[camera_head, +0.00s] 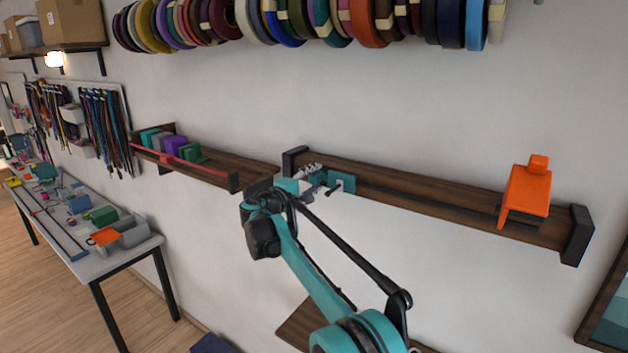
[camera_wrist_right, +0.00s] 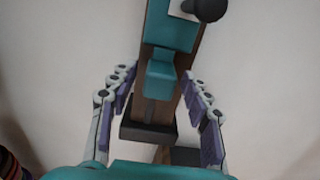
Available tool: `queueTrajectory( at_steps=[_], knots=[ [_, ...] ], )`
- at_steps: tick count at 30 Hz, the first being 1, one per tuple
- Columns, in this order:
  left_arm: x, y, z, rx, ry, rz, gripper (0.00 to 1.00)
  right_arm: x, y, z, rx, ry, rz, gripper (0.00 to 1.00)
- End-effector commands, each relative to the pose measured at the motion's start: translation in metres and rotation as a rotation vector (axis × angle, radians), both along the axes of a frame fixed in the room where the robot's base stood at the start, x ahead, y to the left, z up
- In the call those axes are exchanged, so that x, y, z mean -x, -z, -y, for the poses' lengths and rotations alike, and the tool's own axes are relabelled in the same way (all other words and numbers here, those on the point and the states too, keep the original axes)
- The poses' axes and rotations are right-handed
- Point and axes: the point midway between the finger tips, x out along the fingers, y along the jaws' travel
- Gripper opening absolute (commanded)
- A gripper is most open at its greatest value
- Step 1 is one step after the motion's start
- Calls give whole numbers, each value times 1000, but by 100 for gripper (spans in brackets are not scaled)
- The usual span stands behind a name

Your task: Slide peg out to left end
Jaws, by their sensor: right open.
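A teal peg carriage (camera_head: 348,184) with a dark round knob sits on a dark wooden wall rail (camera_head: 430,198), near the rail's left end. The right wrist view shows the carriage's teal block (camera_wrist_right: 160,75) and its knob (camera_wrist_right: 207,8) at the top edge. My right gripper (camera_head: 312,178) is at the rail's left end. Its purple-padded fingers are open, one on each side of the teal block, with gaps on both sides. The black left end cap (camera_head: 294,160) is close to the gripper. My left gripper is not in view.
An orange carriage (camera_head: 527,190) sits near the rail's right end. A second shelf (camera_head: 215,162) with coloured blocks and a red strip is to the left. Spools hang above. A cluttered table (camera_head: 140,247) stands at far left. The rail between the carriages is mostly clear.

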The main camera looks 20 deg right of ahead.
Motion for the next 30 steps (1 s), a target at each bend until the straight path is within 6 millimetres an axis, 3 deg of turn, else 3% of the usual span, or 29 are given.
queueTrajectory(
  at_steps=[15, 21, 30],
  knots=[
    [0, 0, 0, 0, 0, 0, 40, 63, 0, -77, -1, -4, -1, 48],
    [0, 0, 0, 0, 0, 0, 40, 74, 1, -89, -1, -2, -1, 48],
    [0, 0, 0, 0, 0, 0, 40, 75, 1, -89, -1, -1, -1, 48]
  ],
)
